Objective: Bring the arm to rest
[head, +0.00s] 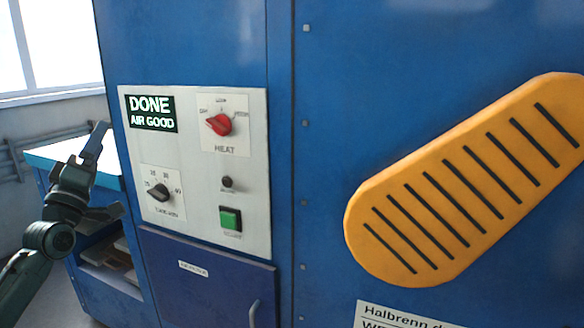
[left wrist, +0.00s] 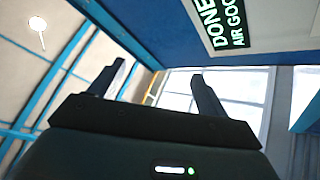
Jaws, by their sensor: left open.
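My left gripper (head: 108,177) is at the left of the head view, in front of and left of the blue dryer cabinet (head: 200,45). Its two fingers are spread, with nothing between them. In the left wrist view the fingers (left wrist: 155,85) also stand apart and empty, pointing toward the window and ceiling. The white control panel (head: 188,190) is right of the gripper, apart from it. Its display (head: 152,113) reads "DONE AIR GOOD"; the display also shows at the top of the left wrist view (left wrist: 228,22). My right gripper is in neither view.
The panel carries a red heat knob (head: 219,124), a black timer knob (head: 159,192) and a green button (head: 231,219). A yellow slotted cover (head: 465,180) is on the right. A blue bench with a light top (head: 62,154) stands behind my left arm. A window (head: 50,45) is at upper left.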

